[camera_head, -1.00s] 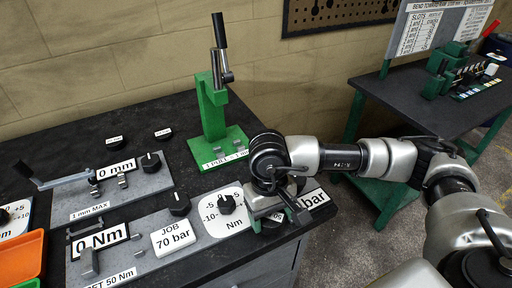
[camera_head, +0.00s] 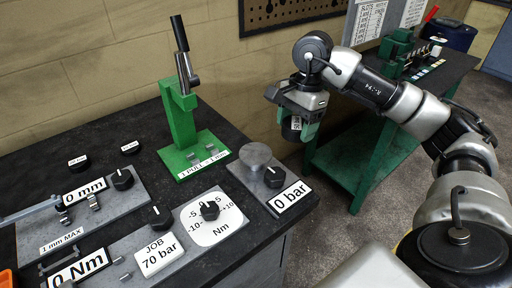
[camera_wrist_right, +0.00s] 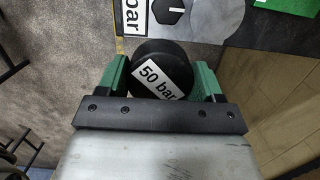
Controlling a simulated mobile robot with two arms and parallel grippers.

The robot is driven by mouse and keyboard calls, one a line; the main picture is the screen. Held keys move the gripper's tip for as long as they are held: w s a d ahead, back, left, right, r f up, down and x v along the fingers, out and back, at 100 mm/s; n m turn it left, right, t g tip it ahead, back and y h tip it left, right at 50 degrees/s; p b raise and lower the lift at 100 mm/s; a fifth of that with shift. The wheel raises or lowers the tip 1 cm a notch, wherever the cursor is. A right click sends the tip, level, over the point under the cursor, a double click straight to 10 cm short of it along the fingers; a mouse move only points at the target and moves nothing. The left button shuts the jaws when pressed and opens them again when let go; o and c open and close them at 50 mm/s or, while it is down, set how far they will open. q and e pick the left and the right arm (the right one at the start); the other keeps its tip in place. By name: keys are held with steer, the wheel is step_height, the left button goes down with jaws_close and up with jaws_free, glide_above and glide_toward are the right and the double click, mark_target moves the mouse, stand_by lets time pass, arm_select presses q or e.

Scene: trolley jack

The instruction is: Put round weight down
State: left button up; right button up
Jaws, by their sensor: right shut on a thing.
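My right gripper (camera_head: 298,128) is shut on a black round weight with a white label (camera_head: 296,122). In the right wrist view this weight (camera_wrist_right: 163,53) reads "50 bar" and sits between the two green fingers (camera_wrist_right: 160,80). The gripper holds it in the air, past the bench's right edge. A grey round pan (camera_head: 255,154) stands empty on the plate with the "0 bar" sign, left of and lower than the gripper. Two more black round weights, one (camera_head: 78,163) and another (camera_head: 130,147), lie on the bench at the left. My left gripper is not in view.
The dark bench (camera_head: 105,134) holds a green lever press (camera_head: 182,125), a knob (camera_head: 274,177) beside the pan, and dial and "0 Nm" fixtures at the front. A second table (camera_head: 355,150) stands at the right. Bare bench top lies around the two left weights.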

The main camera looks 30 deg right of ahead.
steer(key=p, duration=0.3)
glide_above(254, 154)
steer(key=f, duration=0.5)
steer(key=shift+d+f, duration=0.3)
steer(key=shift+f, duration=0.1)
steer(key=shift+f+p, duration=0.45)
steer(key=shift+f, duration=1.5)
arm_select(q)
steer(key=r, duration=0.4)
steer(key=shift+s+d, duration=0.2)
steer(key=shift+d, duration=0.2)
arm_select(e)
steer(key=shift+w+f, duration=0.1)
steer(key=shift+f, duration=0.05)
steer(key=shift+f, duration=0.1)
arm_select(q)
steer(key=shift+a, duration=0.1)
arm_select(e)
steer(key=o, duration=1.5)
steer(key=shift+c, duration=0.2)
steer(key=shift+r, duration=0.2)
arm_select(q)
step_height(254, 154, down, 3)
steer(key=b, duration=0.3)
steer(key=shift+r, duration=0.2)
arm_select(e)
step_height(254, 154, up, 12)
steer(key=d, duration=0.1)
steer(key=shift+d+f, duration=0.15)
steer(key=shift+d, duration=0.2)
